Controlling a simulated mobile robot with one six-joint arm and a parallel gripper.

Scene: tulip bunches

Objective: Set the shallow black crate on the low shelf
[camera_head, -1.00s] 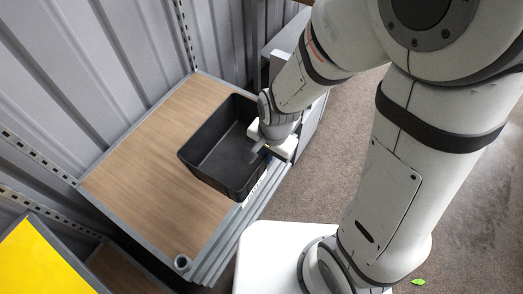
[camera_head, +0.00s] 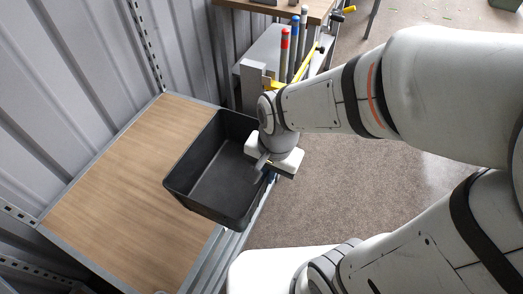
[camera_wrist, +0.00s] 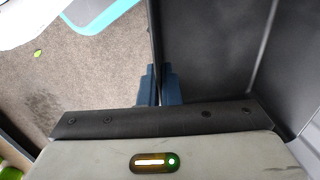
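The shallow black crate (camera_head: 222,185) is empty and looks roughly level. In the head view it overlaps the right side of the low shelf (camera_head: 120,195), a wood board in a grey metal frame, and sticks out past its right edge. I cannot tell whether it touches the board. My gripper (camera_head: 263,167) is at the crate's right wall. In the wrist view, my blue fingers (camera_wrist: 159,86) sit on either side of the black wall (camera_wrist: 155,40), shut on it. The crate hides part of the shelf's right edge.
A grey metal stand with red- and blue-topped posts (camera_head: 290,50) and a wooden bench (camera_head: 275,8) lie behind my arm. A corrugated grey wall (camera_head: 60,80) borders the shelf's left. The shelf's left and front board is bare. Brown floor (camera_head: 360,185) is open at right.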

